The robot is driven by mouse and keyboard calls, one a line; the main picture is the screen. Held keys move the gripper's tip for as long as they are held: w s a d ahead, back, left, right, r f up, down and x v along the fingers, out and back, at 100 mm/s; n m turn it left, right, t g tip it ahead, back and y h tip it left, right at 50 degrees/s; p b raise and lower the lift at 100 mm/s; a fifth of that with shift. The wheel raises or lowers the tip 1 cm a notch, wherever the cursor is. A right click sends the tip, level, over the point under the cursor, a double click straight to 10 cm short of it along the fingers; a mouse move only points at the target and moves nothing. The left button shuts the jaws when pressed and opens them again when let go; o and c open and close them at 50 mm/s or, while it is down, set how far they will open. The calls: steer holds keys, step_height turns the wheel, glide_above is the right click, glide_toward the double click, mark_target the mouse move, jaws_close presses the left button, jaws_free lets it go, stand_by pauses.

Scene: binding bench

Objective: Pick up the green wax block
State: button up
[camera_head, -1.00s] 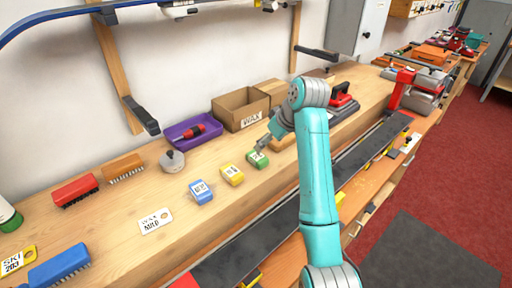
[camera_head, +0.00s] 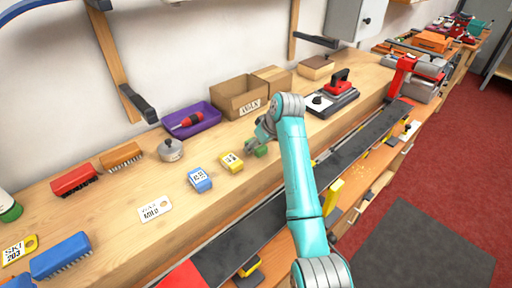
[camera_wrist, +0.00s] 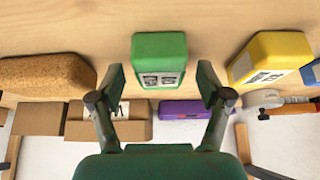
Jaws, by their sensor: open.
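The green wax block (camera_wrist: 160,60) lies on the wooden bench with a printed label on its side, in the middle of the wrist view. In the head view only part of the green block (camera_head: 261,151) shows, beside my gripper (camera_head: 256,145). In the wrist view my gripper (camera_wrist: 160,90) is open, with its two fingers apart to the left and right of the block's near end. Nothing is held.
A yellow block (camera_head: 231,162) and a blue block (camera_head: 200,179) lie left of the green one. A cork block (camera_wrist: 45,76) lies on its other side. A cardboard box (camera_head: 238,103) and purple tray (camera_head: 191,122) stand behind.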

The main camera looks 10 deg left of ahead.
steer(key=shift+f, duration=0.1)
steer(key=shift+a, duration=0.1)
steer(key=c, duration=1.3)
steer(key=shift+o, duration=0.2)
step_height(320, 180, up, 10)
